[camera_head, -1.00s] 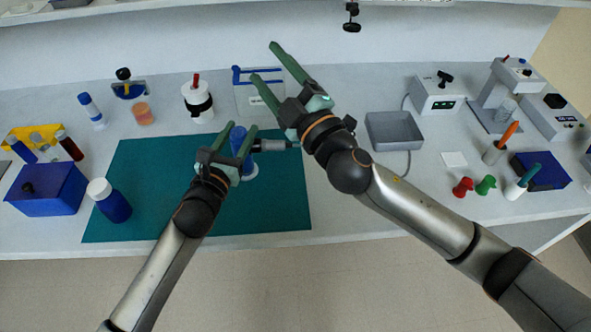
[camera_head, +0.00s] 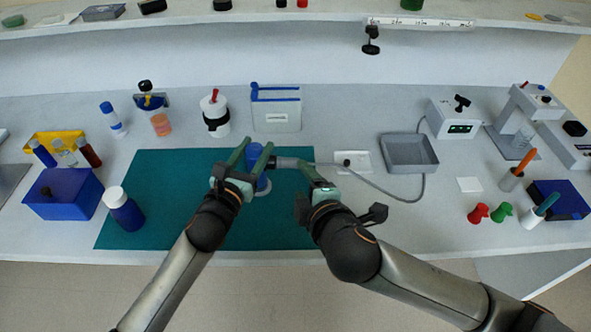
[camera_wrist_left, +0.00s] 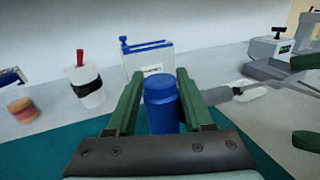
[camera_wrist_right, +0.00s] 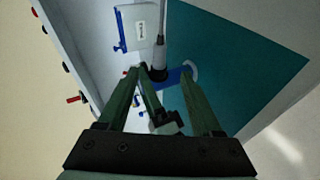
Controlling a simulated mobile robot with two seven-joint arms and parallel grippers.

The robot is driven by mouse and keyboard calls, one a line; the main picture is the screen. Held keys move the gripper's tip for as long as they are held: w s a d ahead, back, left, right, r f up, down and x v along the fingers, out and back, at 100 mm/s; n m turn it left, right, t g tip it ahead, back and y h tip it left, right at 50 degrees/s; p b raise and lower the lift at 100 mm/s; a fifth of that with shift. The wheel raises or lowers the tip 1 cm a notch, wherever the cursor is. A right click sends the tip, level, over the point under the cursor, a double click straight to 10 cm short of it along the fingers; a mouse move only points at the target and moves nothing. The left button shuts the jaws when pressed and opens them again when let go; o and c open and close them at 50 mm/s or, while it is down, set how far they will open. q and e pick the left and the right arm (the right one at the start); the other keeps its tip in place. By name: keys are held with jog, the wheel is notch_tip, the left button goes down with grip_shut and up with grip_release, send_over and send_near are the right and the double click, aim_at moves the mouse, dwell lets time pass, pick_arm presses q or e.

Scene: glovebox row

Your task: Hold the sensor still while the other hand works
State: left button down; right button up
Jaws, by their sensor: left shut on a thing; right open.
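My left gripper (camera_head: 254,146) is shut on a blue cylinder (camera_head: 260,183), which I take to be the sensor. It stands upright above the teal mat and has a pale ring at its foot. The left wrist view shows the blue cylinder (camera_wrist_left: 161,108) between the fingers. A grey plug-like cylinder (camera_head: 287,162) points at its right side with a cable running off; whether they are joined I cannot tell. My right gripper (camera_head: 316,172) is open just right of the grey cylinder. In the right wrist view the grey cylinder (camera_wrist_right: 158,64) shows beyond its fingers.
The cable (camera_head: 385,192) curves right past a grey tray (camera_head: 409,167) towards a white box (camera_head: 453,120). A blue-bodied bottle (camera_head: 124,212) and a blue box (camera_head: 62,192) stand left. Red and green pegs (camera_head: 478,213) stand right.

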aim_at(291, 165)
jog(key=x, duration=0.8)
jog(key=shift+w+a+f, duration=0.1)
jog(key=shift+w+a, duration=0.05)
jog(key=shift+w, duration=0.2)
jog(key=shift+c, duration=0.4)
grip_shut()
dwell(0.5)
